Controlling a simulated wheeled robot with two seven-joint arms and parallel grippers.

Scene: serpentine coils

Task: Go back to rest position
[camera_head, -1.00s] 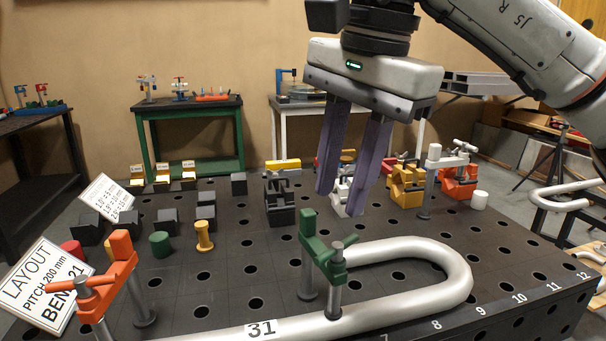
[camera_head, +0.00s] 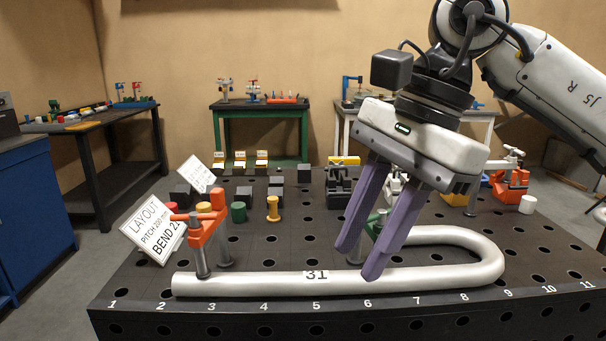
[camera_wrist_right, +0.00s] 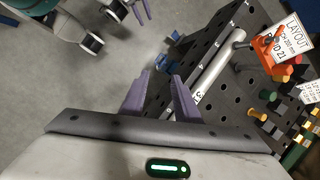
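My right gripper (camera_head: 359,262) hangs over the front of the dark table, with its two purple fingers apart and nothing between them. In the right wrist view its fingers (camera_wrist_right: 159,108) are also parted and empty. A silver U-bent tube (camera_head: 250,283) marked 31 lies on the table. The fingertips overlap the tube in the head view; I cannot tell the height gap. An orange clamp (camera_head: 205,235) stands at the tube's left part. A green clamp (camera_head: 371,233) is partly hidden behind the right gripper's fingers.
The perforated table (camera_head: 130,290) has numbered holes along its front edge. A layout sign (camera_head: 152,230), several dark blocks and a yellow spool (camera_head: 273,208) stand behind the tube. An orange clamp (camera_head: 512,187) and a white cylinder (camera_head: 527,204) stand at the right.

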